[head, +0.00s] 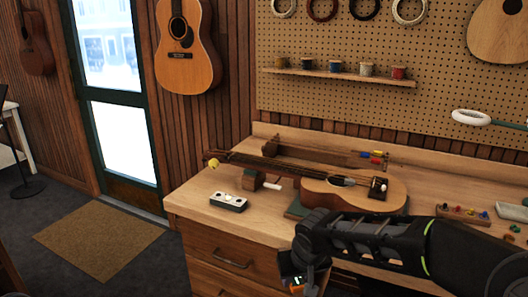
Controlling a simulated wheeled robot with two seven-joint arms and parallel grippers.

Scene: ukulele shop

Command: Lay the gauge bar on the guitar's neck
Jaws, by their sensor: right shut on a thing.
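The guitar (345,190) lies face up on the wooden workbench, body to the right. Its neck (270,164) points left and rests on a dark wooden support (252,180). My right gripper (295,280) hangs low in front of the bench's front edge, below the guitar's body, pointing down. I cannot pick out the gauge bar with certainty anywhere in view. My left gripper is not in view.
A long wooden rack (315,153) stands behind the guitar. A tray of small parts (463,213) is at right. The bench top (197,192) is bare at its left end.

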